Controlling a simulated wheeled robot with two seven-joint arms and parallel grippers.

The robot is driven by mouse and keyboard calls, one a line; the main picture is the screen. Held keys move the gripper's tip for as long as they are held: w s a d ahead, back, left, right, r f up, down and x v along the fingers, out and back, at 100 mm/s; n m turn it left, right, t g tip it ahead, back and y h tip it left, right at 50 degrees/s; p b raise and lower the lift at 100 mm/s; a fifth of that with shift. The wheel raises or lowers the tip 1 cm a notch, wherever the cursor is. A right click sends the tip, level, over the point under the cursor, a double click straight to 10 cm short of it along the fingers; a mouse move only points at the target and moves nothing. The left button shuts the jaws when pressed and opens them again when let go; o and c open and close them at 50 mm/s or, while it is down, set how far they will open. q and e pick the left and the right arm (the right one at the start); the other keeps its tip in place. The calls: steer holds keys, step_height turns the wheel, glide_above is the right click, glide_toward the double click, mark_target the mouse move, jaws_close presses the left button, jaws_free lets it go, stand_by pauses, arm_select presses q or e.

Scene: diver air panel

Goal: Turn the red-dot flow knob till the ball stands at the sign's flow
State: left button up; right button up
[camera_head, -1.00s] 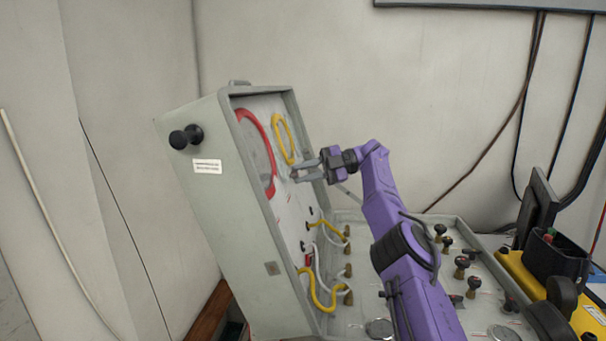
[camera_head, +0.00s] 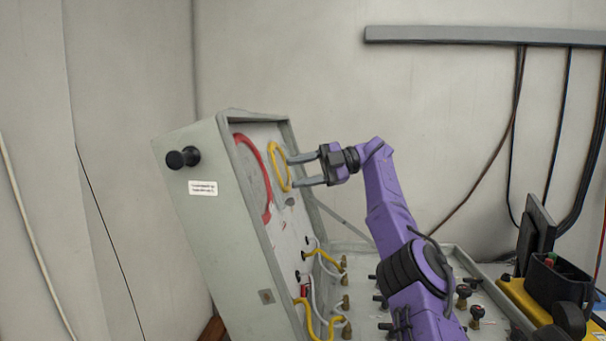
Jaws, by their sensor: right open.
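The grey diver air panel case (camera_head: 214,235) stands open, its upright half tilted and seen from the side. On its face are a red ring (camera_head: 267,212) and a yellow ring (camera_head: 273,150), seen at a steep angle. My right gripper (camera_head: 290,171) is open, its two fingers pointing left at the yellow ring. I cannot tell whether they touch the face. The red-dot flow knob, the ball and the sign's flow cannot be made out. My left gripper is not in view.
Yellow and white hoses (camera_head: 311,312) run along the lower panel face. Several knobs (camera_head: 463,291) stand on the flat half, partly behind my right arm. A yellow unit (camera_head: 524,301) with a dark screen is at the right. A black knob (camera_head: 183,157) juts from the case's left side.

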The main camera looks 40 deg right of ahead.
steer(key=s+a+r+b, duration=0.5)
steer(key=s+a+b, duration=0.1)
steer(key=s+b, duration=0.1)
steer(key=shift+s+a+b, duration=0.2)
steer(key=shift+a+b, duration=0.1)
steer(key=shift+b, duration=0.4)
steer(key=shift+w+d+r, duration=0.1)
